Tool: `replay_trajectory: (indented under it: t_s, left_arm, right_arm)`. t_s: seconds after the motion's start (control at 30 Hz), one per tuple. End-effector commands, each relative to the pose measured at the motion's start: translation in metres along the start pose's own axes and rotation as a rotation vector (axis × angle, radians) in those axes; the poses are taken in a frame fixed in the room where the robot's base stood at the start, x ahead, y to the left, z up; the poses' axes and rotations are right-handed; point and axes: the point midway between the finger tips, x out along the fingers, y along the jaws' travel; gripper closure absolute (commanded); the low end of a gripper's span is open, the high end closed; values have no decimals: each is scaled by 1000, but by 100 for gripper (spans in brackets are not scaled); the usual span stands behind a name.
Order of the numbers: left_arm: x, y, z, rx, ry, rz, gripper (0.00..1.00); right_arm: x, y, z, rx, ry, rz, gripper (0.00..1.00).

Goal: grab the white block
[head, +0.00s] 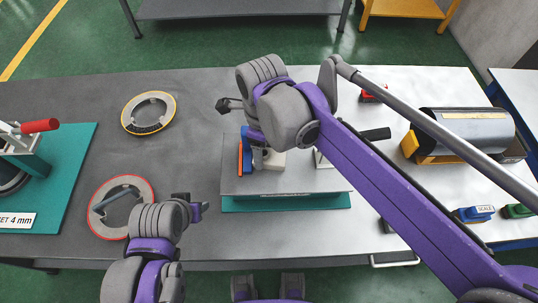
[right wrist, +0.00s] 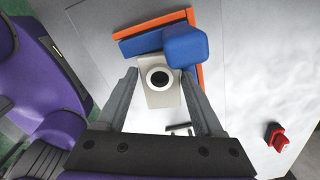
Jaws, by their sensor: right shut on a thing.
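The white block (head: 272,160) is a pale piece beside a blue and orange part, on the grey plate, partly hidden by my right arm. In the right wrist view the white block (right wrist: 159,98) has a ring with a dark round hole on its face. My right gripper (right wrist: 160,82) has one finger on each side of the block and is shut on it. In the head view the right gripper (head: 262,153) is mostly hidden by its own wrist. My left gripper (head: 198,208) is low at left, apart from the block; its jaw opening is not clear.
The blue and orange part (right wrist: 185,48) stands right against the block. The grey plate (head: 300,181) lies over a teal base (head: 285,203). Flanged rings (head: 129,125) lie at left, near a teal board (head: 75,150).

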Motion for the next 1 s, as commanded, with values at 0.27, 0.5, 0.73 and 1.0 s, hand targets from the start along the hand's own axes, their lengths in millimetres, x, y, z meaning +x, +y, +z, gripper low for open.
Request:
replay_trajectory:
  t_s: [0.27,0.5,0.73,1.0]
  left_arm:
    - [0,0,0,0,0,0,50]
    - [0,0,0,0,0,0,50]
    - [-1,0,-1,0,1,0,50]
    - [2,0,2,0,-2,0,50]
  right_arm:
    - [0,0,0,1,0,0,100]
    - [-5,0,0,0,0,0,100]
    - [-25,0,0,0,0,0,100]
    - [-35,27,-11,-2,0,1,100]
